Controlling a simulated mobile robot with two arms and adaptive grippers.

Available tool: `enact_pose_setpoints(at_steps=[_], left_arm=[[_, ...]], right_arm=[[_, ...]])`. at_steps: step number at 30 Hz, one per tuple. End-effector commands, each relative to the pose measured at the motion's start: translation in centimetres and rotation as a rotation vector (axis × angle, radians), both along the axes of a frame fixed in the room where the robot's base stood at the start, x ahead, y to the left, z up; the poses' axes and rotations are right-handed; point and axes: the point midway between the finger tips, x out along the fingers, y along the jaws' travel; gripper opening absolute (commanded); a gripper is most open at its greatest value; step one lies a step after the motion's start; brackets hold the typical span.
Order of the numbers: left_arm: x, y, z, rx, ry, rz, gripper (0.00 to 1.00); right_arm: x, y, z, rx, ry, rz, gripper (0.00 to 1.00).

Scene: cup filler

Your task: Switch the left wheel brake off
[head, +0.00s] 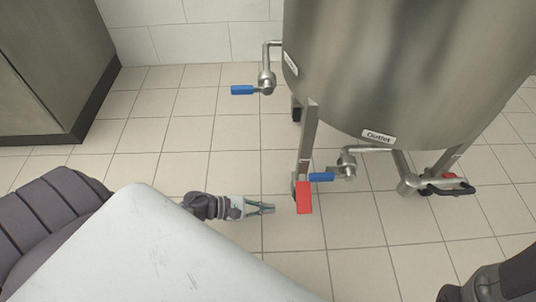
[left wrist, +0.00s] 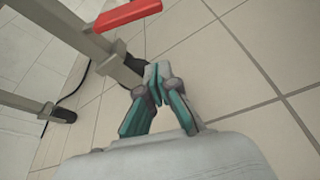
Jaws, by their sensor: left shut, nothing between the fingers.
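The left wheel brake (head: 304,198) is a red pedal at the foot of the steel tank's near leg. It also shows in the left wrist view (left wrist: 128,15) at the top, beyond my fingertips. My left gripper (head: 272,209) is just left of the red pedal in the head view, apart from it in the picture. In the left wrist view its fingertips (left wrist: 156,72) are together with nothing between them. The wheel behind the pedal is mostly hidden. My right gripper cannot be made out; only a dark arm part shows at the lower right.
The steel tank (head: 400,60) stands on legs at the right. Blue-handled valves (head: 242,90) (head: 321,177) stick out from it, one close above the pedal. Another red brake (head: 449,176) shows at the right leg. A steel cabinet (head: 45,60) stands at left. The tiled floor between is clear.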

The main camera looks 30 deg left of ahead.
Motion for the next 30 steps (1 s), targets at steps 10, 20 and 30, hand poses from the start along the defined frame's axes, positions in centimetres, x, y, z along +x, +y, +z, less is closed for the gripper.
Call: enact_pose_setpoints(at_steps=[10, 20, 30], left_arm=[[4.9, -5.6, -2.7, -0.002, -0.004, 0.000, 0.00], [3.5, -6.0, 1.2, -0.001, 0.000, -0.001, 0.00], [3.4, -6.1, 1.5, -0.001, 0.000, 0.000, 0.00]], right_arm=[[-0.5, 0.0, -3.1, -0.001, -0.013, -0.001, 0.00], [-0.5, 0.0, -2.3, -0.001, -0.014, -0.001, 0.00], [-0.5, 0.0, -2.3, -0.001, -0.014, 0.000, 0.00]])
